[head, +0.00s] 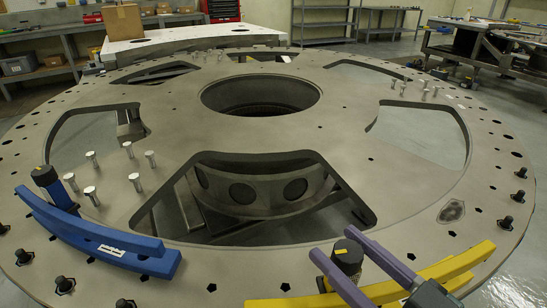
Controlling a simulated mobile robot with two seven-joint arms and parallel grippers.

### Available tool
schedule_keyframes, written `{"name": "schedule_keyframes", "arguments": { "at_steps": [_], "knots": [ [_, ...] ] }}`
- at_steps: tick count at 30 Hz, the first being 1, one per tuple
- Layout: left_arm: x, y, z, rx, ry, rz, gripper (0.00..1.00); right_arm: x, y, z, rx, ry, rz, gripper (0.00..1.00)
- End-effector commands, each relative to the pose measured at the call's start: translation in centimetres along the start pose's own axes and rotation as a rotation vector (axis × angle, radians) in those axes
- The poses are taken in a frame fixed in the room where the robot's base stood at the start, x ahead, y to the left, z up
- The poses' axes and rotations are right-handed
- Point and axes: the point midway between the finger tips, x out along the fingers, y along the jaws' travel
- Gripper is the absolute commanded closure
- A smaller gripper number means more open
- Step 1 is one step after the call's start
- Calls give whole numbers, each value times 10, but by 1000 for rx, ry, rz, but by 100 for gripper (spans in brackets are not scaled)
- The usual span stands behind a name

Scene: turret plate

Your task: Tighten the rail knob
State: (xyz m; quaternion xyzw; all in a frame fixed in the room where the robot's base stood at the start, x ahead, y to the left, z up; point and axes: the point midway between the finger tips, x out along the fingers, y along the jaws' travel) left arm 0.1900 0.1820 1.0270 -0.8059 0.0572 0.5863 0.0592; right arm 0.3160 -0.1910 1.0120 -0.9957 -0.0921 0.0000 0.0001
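A dark upright knob (347,256) with a small yellow mark on top stands at the yellow curved rail (467,263), at the front right of the big grey turret plate (90,235). My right gripper (333,241) has two purple fingers, one on each side of this knob. The near finger hides the knob's lower part. I cannot tell whether the fingers touch it. A second dark knob (44,176) with a yellow mark stands at the far end of the blue curved rail (98,237) on the left, with no gripper near it. My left gripper is out of view.
Bright pins (135,182) stand upright on the plate's left side, with more at the back and right. Black bolts (505,222) line the rim. The plate has large cut-outs and a round central hole (258,96). A cardboard box (122,21) stands behind.

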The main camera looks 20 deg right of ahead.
Motion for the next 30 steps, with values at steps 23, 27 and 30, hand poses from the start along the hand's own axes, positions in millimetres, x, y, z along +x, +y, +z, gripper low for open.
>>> {"name": "schedule_keyframes", "arguments": {
  "at_steps": [23, 27, 30],
  "knots": [
    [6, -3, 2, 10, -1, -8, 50, -65, 0, 2, 0, -5, -1, 23],
    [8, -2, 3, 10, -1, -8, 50, -87, 0, 2, -1, -4, -1, 23],
    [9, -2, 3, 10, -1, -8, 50, -96, 0, 1, -1, -1, 0, 23]
  ]
}}
